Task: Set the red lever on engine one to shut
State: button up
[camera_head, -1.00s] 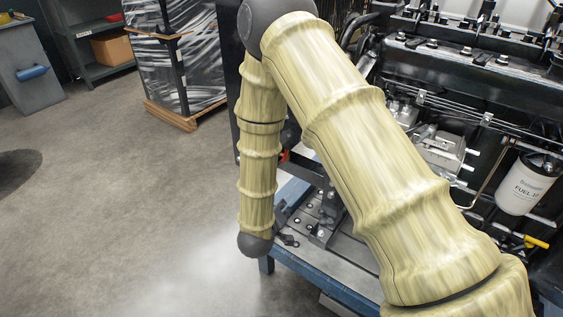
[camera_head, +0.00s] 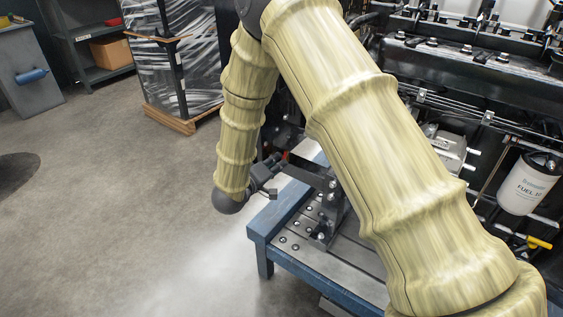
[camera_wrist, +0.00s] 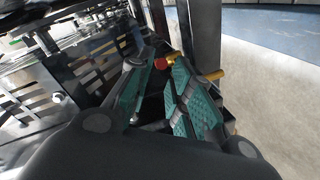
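In the wrist view, a small red knob (camera_wrist: 160,63) shows near the tips of my gripper's fingers; it looks like the end of the red lever. My gripper (camera_wrist: 163,58) has its two green-padded fingers apart, with a dark gap between them. I cannot tell whether either finger touches the knob. A yellow-orange rod end (camera_wrist: 214,75) shows just right of the right finger. In the head view, my gripper (camera_head: 267,174) is a small dark shape beside the engine stand, pointing right toward the engine. The lever is not clear there, and its setting cannot be read.
The black engine (camera_head: 465,75) stands on a blue-edged stand (camera_head: 262,232). A white fuel filter (camera_head: 527,184) and a yellow handle (camera_head: 538,242) are at right. A wrapped pallet load (camera_head: 190,50) and shelves with a cardboard box (camera_head: 111,52) stand behind.

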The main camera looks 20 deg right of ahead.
aim_at(285, 157)
jog(key=shift+x, duration=1.8)
grip_shut()
jog(key=shift+w+a+m+g+h+p, duration=0.25)
jog(key=shift+m+g+h+p, duration=0.45)
jog(key=shift+g+p, duration=0.15)
grip_release()
